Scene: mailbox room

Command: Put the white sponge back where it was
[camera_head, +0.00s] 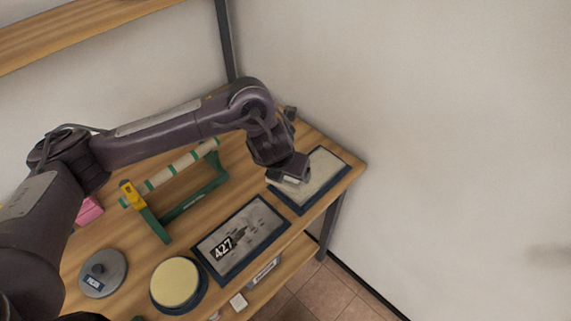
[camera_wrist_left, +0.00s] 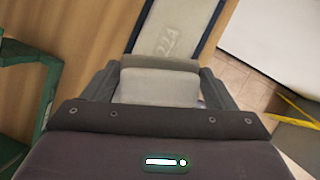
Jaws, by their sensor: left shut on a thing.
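My left gripper (camera_wrist_left: 158,88) is shut on the white sponge (camera_wrist_left: 158,85), which sits between its two fingers in the left wrist view. In the head view the left gripper (camera_head: 290,175) is at the near-left edge of the far-right framed tray (camera_head: 328,172), and a small pale bit of the sponge shows under it. In the wrist view the tray (camera_wrist_left: 180,28) has a light surface marked 224 and lies just beyond the sponge. I cannot tell whether the sponge touches the tray. My right gripper is not in view.
A dark-framed tray marked 427 (camera_head: 241,239) lies nearer on the wooden table (camera_head: 130,235). A round yellow pad (camera_head: 175,282), a grey round lid (camera_head: 103,272) and a green stand with a pale roller (camera_head: 185,190) stand to the left. A wall rises behind the right tray.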

